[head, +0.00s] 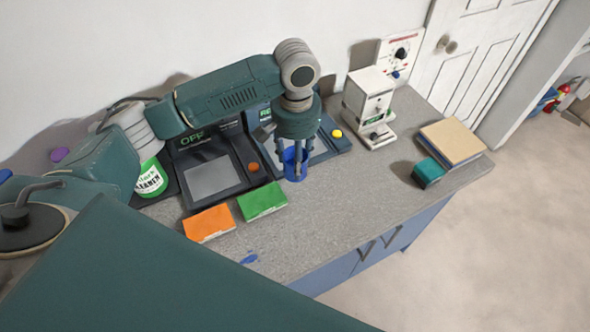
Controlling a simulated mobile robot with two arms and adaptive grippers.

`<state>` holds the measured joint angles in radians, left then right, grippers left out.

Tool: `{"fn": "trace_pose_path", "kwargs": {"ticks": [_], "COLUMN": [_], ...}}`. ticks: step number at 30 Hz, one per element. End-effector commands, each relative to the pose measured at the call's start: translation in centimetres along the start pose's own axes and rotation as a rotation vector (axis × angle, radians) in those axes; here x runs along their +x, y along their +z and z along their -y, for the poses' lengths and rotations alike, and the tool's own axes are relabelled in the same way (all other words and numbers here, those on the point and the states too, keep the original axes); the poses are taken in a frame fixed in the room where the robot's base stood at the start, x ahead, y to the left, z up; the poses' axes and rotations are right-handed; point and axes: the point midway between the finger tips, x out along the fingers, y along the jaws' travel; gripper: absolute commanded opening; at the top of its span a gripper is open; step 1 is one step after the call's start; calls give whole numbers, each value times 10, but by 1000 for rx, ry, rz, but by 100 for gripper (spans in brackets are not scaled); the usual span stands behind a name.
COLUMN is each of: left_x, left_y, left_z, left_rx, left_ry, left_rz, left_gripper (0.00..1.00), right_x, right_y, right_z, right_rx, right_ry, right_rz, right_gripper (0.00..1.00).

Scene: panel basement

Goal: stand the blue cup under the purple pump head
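The blue cup (295,174) stands on the grey counter, in front of the device with the green "RE" label. My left gripper (294,161) points straight down at the cup, its fingers overlapping the cup's upper part. I cannot tell whether the fingers press on the wall or only surround it. My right gripper is not in view.
An orange box (208,224) and a green box (262,201) lie left of the cup. The dark "OFF" device (209,176) is behind them. A white machine (369,103), a teal block (428,172) and a stacked board (454,142) stand right.

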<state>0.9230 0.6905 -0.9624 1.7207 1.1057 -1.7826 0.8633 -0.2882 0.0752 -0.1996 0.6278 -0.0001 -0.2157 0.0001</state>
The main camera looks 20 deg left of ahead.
Motion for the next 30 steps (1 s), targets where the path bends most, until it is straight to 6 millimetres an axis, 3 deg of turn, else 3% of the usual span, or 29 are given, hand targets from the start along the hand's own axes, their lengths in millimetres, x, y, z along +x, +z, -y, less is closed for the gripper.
{"fn": "trace_pose_path", "kwargs": {"ticks": [9, 15, 28, 29, 30], "left_x": [32, 58, 64, 64, 64], "left_y": [0, 0, 0, 0, 0], "left_z": [0, 0, 0, 0, 0], "left_rx": [0, -1, 0, 0, 0], "left_ry": [-1, 0, 1, 1, 1], "left_rz": [1, 0, 0, -1, -1], "left_gripper": [19, 19, 19, 53, 61], "right_x": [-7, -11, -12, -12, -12], "right_y": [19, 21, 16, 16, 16], "right_z": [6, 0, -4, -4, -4], "right_rx": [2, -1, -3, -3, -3], "right_ry": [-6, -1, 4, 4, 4], "right_rz": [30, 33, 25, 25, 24], "right_gripper": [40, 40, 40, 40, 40]}}
